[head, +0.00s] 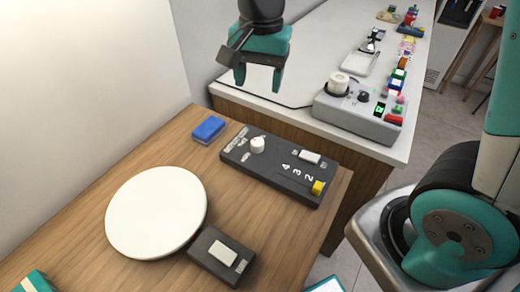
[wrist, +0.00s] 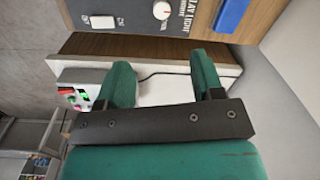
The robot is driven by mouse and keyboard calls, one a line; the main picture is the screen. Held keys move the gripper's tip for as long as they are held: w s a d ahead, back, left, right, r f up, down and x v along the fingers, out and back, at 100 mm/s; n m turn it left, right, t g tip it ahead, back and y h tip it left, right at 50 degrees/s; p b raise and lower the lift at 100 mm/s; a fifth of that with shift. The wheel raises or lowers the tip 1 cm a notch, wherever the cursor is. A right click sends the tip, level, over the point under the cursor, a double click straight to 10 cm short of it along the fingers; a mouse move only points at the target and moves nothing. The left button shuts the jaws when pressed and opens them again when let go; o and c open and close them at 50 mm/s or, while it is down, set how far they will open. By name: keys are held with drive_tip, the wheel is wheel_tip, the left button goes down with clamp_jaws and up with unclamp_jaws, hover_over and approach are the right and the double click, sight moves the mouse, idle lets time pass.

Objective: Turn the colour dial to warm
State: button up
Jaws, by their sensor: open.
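The dial is a white round knob (head: 257,145) on a dark control panel (head: 270,177) on the wooden counter. In the wrist view the white knob (wrist: 162,10) is at the top edge, partly cut off, with a small pointer mark. Lettering ending in "LAY LIGHT" shows beside it; the dial's own marks are too small to read. My gripper (head: 259,84) is open and empty, above and beyond the panel, apart from the knob. Its two fingers (wrist: 161,78) also show in the wrist view.
The panel also carries a white switch (head: 310,157) and a yellow slider (head: 318,187) by numbers. A blue block (head: 208,129), a white disc (head: 157,212) and a dark box (head: 205,259) lie nearby. A grey console (head: 350,117) stands on the white counter.

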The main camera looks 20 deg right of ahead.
sight(258, 141)
drive_tip(key=shift+m, duration=0.7)
drive_tip(key=f, duration=0.6)
drive_tip(key=w+f, duration=0.1)
drive_tip(key=f, duration=1.1)
drive_tip(key=shift+w+d+f, duration=0.2)
drive_tip(key=shift+w+f, duration=0.1)
drive_tip(key=c, duration=0.9)
